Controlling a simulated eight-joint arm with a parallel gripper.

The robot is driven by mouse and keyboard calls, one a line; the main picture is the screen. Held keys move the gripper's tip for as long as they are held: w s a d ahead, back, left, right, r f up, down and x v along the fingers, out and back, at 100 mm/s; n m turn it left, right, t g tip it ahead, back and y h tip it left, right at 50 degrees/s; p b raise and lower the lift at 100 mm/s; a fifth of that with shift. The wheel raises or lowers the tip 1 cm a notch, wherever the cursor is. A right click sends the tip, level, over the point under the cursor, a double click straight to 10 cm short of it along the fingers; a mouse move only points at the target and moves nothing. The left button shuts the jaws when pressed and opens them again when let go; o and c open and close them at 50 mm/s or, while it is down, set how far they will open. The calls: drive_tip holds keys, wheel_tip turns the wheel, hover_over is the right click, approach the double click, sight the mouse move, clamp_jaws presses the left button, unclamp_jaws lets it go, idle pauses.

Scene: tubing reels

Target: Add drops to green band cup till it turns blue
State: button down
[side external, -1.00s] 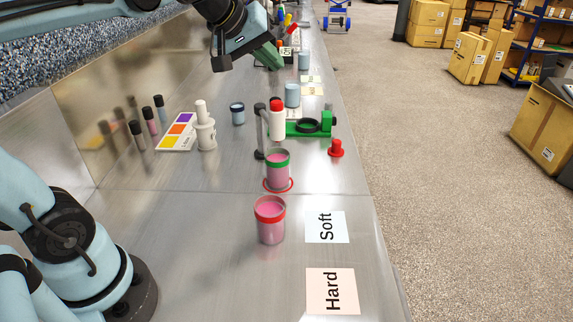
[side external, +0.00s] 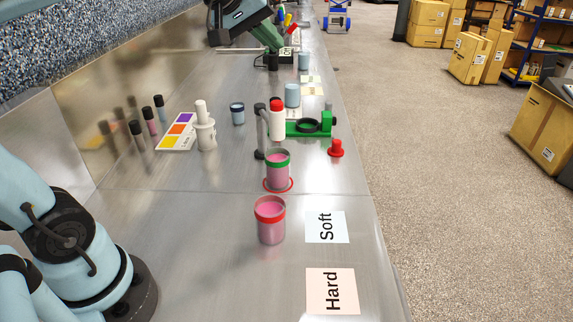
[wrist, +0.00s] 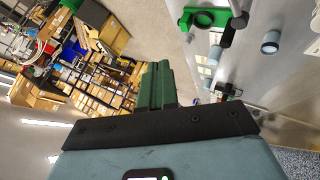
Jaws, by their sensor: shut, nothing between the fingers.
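The green band cup (side external: 278,172) stands upright in the side external view with pink liquid in it and a red ring around its base. A white bottle with a red top (side external: 277,122) is just behind it, beside a grey post stand (side external: 263,132). A red band cup (side external: 270,225), also holding pink liquid, stands in front. My gripper (side external: 270,38) is shut and empty, with green fingers, raised over the far part of the bench. Its fingers also show in the wrist view (wrist: 156,85); no cup is between them.
A green holder with a black ring (side external: 318,127) and a red knobbed piece (side external: 336,148) are to the right. A white bottle (side external: 204,128) and a colour chart (side external: 174,132) are left. "Soft" (side external: 326,227) and "Hard" (side external: 331,290) cards lie in front.

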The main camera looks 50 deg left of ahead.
sight(273, 103)
drive_tip(key=shift+f, duration=0.15)
drive_tip(key=shift+f, duration=4.3)
drive_tip(key=shift+f, duration=0.1)
drive_tip(key=shift+f, duration=0.3)
drive_tip(key=shift+f, duration=0.5)
drive_tip(key=shift+r, duration=0.95)
drive_tip(key=shift+r, duration=2.5)
